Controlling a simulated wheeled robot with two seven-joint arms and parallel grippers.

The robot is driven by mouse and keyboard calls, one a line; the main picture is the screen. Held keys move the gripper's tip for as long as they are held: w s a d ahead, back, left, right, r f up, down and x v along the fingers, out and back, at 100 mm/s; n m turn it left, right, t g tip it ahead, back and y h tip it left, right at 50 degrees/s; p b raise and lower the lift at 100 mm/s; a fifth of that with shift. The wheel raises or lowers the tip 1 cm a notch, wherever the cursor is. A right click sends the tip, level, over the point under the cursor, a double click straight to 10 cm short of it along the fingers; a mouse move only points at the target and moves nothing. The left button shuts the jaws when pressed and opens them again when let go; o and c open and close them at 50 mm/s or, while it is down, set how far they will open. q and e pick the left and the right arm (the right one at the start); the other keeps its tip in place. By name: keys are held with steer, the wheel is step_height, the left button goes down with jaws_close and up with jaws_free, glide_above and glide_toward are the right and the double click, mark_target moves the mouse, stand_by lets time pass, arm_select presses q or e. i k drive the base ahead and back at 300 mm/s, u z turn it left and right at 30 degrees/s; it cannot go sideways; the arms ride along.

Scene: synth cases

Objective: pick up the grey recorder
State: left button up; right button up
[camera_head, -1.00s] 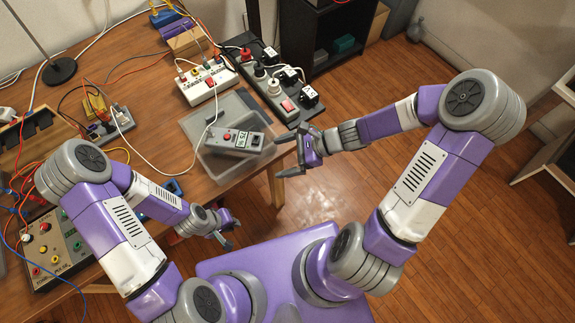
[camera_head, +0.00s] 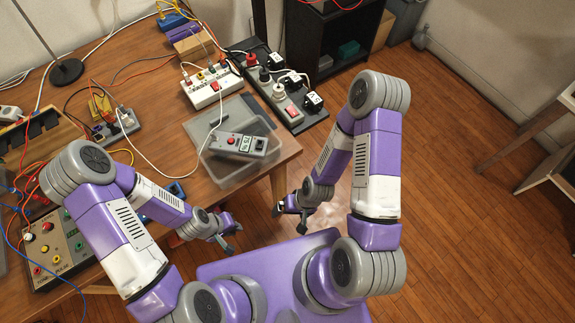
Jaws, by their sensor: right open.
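The grey recorder (camera_head: 239,144) is a boxy grey device with a red button and a small display. It lies across a clear plastic bin (camera_head: 222,179) at the table's right edge, with no gripper touching it. My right gripper (camera_head: 290,219) is open and empty, off the table's edge, below and to the right of the recorder. My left gripper (camera_head: 235,237) is low near the table's front edge, below the recorder; its fingers look apart with nothing between them.
A black power strip (camera_head: 275,92) with plugs and a white power strip (camera_head: 213,88) lie behind the bin. A white cable runs to the left of the bin. Boxes, cables and a panel with knobs (camera_head: 52,250) crowd the table's left. Floor at right is clear.

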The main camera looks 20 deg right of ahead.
mark_target(243, 146)
steer(key=z, duration=1.55)
steer(key=k, duration=0.6)
steer(key=u, duration=1.5)
